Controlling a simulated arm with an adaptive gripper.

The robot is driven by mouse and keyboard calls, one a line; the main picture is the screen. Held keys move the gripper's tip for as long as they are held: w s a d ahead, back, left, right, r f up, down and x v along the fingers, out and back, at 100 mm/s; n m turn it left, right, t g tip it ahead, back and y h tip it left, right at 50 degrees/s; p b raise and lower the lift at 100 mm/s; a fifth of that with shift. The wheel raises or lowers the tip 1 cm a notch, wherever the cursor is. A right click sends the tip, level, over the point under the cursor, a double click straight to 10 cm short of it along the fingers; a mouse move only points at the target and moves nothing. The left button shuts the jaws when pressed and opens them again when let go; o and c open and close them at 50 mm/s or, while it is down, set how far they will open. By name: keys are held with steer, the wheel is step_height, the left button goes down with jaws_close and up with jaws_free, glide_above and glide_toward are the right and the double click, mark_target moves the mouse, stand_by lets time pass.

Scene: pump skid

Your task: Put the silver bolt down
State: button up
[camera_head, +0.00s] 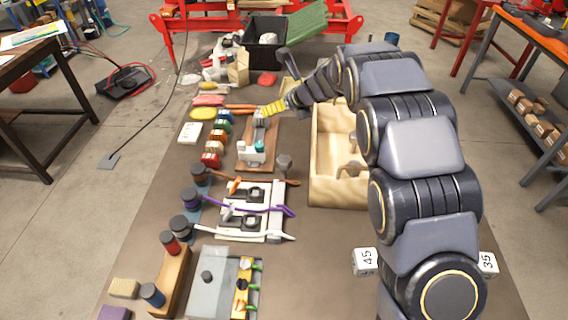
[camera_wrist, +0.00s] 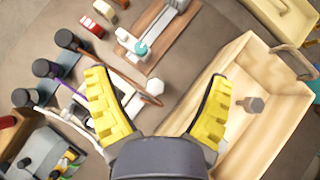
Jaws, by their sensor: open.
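In the wrist view a grey bolt with a hex head (camera_wrist: 252,104) lies inside the pale wooden tray (camera_wrist: 198,65), to the right of my right finger. A second, paler hex-headed piece (camera_wrist: 154,87) is near the end of a brown lever, seen between my fingers; in the head view it is the grey piece (camera_head: 285,162) left of the tray (camera_head: 318,150). I cannot tell which is the silver bolt. My gripper (camera_wrist: 158,105) is open, its yellow fingers wide apart with nothing held. In the head view my gripper (camera_head: 274,106) is above the work table, partly hidden by my arm.
Dark knobs with coloured levers (camera_head: 190,197) stand left of the tray. A wooden board with a fixture (camera_head: 257,155) lies behind them. Red and green pieces (camera_head: 215,145) stand beside it. A black bin (camera_head: 266,45) is at the back. Bare table shows at the front, left of my arm.

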mark_target(285, 159)
step_height(285, 159, down, 16)
steer(key=shift+s+f, duration=0.1)
steer(key=shift+s, duration=0.05)
steer(key=f, duration=0.1)
steer(key=w+f, duration=0.1)
steer(key=f, duration=0.1)
steer(key=shift+w+a+f, duration=0.25)
steer(key=shift+a+f, duration=0.1)
steer(key=shift+w+a+f, duration=0.15)
steer(key=shift+a+f, duration=0.05)
steer(key=shift+f, duration=0.05)
steer(key=shift+c, duration=0.2)
steer(key=shift+r, duration=0.1)
steer(key=c, duration=1.3)
